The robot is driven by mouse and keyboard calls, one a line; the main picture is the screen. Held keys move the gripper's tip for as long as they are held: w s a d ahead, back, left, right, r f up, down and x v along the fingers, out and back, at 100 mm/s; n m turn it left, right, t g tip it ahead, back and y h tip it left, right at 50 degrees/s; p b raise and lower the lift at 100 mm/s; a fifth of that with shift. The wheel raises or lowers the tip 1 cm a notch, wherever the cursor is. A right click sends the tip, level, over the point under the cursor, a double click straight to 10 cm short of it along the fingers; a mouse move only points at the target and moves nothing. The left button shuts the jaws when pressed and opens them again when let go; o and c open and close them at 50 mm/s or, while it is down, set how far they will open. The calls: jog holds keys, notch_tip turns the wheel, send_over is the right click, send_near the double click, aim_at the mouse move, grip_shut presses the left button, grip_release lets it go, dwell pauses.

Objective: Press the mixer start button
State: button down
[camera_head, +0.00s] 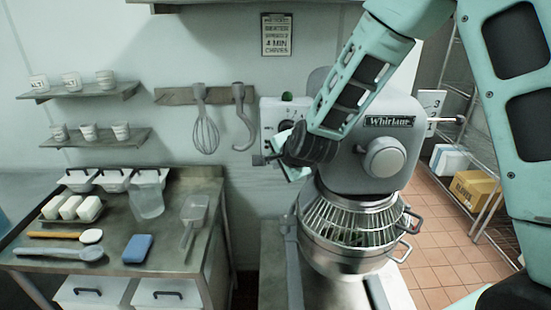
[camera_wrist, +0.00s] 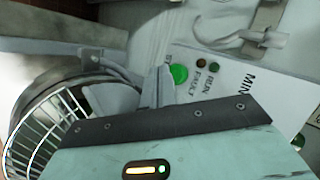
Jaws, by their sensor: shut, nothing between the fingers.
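The mixer (camera_head: 365,150) is a large grey machine labelled Whirlaire, with a wire guard over its bowl (camera_head: 350,255). A pale control panel (camera_head: 272,112) shows beside the mixer head, partly hidden by my arm. In the wrist view, the panel (camera_wrist: 235,85) carries a round green button (camera_wrist: 179,74), with small lamps beside it marked RUN and FAULT. My gripper (camera_head: 264,159) is in front of the panel's lower part. In the wrist view, its grey fingers (camera_wrist: 160,88) are shut and empty, close beside the green button. I cannot tell whether they touch it.
A whisk (camera_head: 205,130) and a dough hook (camera_head: 242,120) hang on the wall rack to the left. The steel table (camera_head: 165,250) at left holds bins, a clear jug, a scoop and a blue sponge. A wire shelf with boxes (camera_head: 475,188) stands at right.

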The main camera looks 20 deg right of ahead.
dwell(0.8)
jog(key=shift+w+d, duration=0.15)
jog(key=shift+w, duration=0.25)
